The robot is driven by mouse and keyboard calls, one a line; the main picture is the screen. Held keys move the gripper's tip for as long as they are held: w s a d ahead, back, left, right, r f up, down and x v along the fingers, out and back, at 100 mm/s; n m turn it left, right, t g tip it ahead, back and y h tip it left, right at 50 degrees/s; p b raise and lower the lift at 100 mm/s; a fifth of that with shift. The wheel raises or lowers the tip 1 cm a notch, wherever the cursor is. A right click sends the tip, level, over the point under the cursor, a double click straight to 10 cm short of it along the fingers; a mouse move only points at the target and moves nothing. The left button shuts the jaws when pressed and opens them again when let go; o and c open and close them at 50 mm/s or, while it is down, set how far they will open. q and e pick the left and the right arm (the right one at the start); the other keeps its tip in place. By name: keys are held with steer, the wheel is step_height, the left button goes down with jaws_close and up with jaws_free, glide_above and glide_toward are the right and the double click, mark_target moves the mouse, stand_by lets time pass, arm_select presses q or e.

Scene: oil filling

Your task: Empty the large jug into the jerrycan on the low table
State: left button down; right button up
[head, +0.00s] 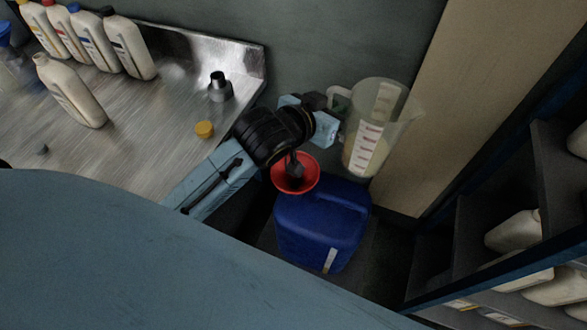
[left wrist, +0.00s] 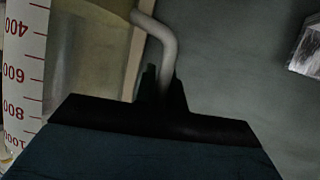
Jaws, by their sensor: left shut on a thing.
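The large jug (head: 385,115) is clear, with a red-marked white scale and yellowish liquid in its lower part. My left gripper (head: 328,112) is shut on its handle and holds it beside and above the blue jerrycan (head: 322,225). A red funnel (head: 312,180) sits on top of the jerrycan, partly hidden by my left wrist. The jug looks close to upright and no stream of liquid shows. In the left wrist view, the jug's scale (left wrist: 22,75) is at the left and its pale handle (left wrist: 166,50) runs down between my fingers. My right gripper is not in view.
A shelf with pale containers (head: 515,232) stands at the right. A beige panel (head: 470,90) is behind the jug.

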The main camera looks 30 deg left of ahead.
arm_select(q)
step_height(320, 180, down, 7)
steer(key=w+d+m+g+h, duration=0.1)
steer(key=w+m+h, duration=0.2)
steer(key=w+a+f, duration=0.1)
steer(key=a+f, duration=0.6)
steer(key=a, duration=0.1)
steer(key=shift+n+y, duration=0.6)
steer(key=shift+n, duration=0.1)
steer(key=a, duration=0.8)
steer(key=w+a+b, duration=0.1)
steer(key=a, duration=0.7)
steer(key=a+f+b, duration=0.1)
steer(key=a, duration=0.8)
steer(key=shift+w, duration=0.25)
steer(key=shift+r, duration=0.1)
